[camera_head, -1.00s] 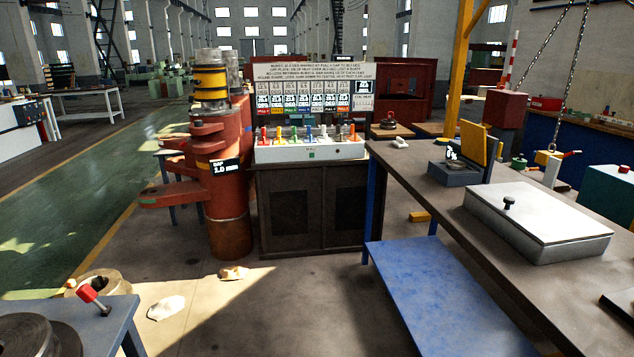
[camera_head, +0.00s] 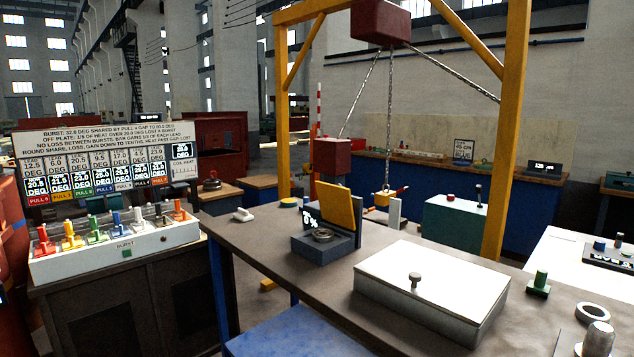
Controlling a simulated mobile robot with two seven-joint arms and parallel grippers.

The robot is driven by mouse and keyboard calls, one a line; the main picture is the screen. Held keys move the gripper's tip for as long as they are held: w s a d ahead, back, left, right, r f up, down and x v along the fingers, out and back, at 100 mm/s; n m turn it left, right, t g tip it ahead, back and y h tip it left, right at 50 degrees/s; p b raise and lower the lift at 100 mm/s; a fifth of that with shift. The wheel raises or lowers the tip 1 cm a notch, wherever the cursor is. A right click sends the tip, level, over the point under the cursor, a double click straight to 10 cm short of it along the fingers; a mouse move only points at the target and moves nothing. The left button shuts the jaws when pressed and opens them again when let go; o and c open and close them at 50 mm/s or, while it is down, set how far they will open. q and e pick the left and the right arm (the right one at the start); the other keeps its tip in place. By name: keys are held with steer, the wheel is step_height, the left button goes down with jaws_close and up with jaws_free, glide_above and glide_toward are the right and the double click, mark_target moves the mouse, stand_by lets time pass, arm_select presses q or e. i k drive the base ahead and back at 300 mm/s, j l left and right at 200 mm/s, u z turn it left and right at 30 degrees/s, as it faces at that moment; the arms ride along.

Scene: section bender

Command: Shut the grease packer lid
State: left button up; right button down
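The item that looks like the grease packer is a small dark blue-grey box (camera_head: 322,247) on the brown workbench. A metal ring (camera_head: 322,235) sits in its top, and a small display (camera_head: 311,220) reading a percentage stands at its left. Its yellow lid (camera_head: 340,207) stands open, raised steeply at the back, leaning slightly to the left. Neither of my grippers shows in the head view.
A flat silver box (camera_head: 430,290) with a white top and a dark knob (camera_head: 414,280) stands right of the packer. A white switch (camera_head: 243,215) lies at the bench's left. A lever console (camera_head: 115,245) stands left. A yellow gantry (camera_head: 508,130) with chains rises behind.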

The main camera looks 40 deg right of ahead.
mark_target(335, 201)
steer(key=i, duration=1.3)
steer(key=i+j+z, duration=0.2)
steer(key=i, duration=0.4)
steer(key=i+z, duration=0.2)
steer(key=i, duration=0.35)
steer(key=i+j+z, duration=0.1)
steer(key=z, duration=0.25)
steer(key=i+j+z, duration=0.2)
steer(key=z, duration=0.15)
steer(key=i+j+z, duration=0.15)
steer(key=z, duration=0.25)
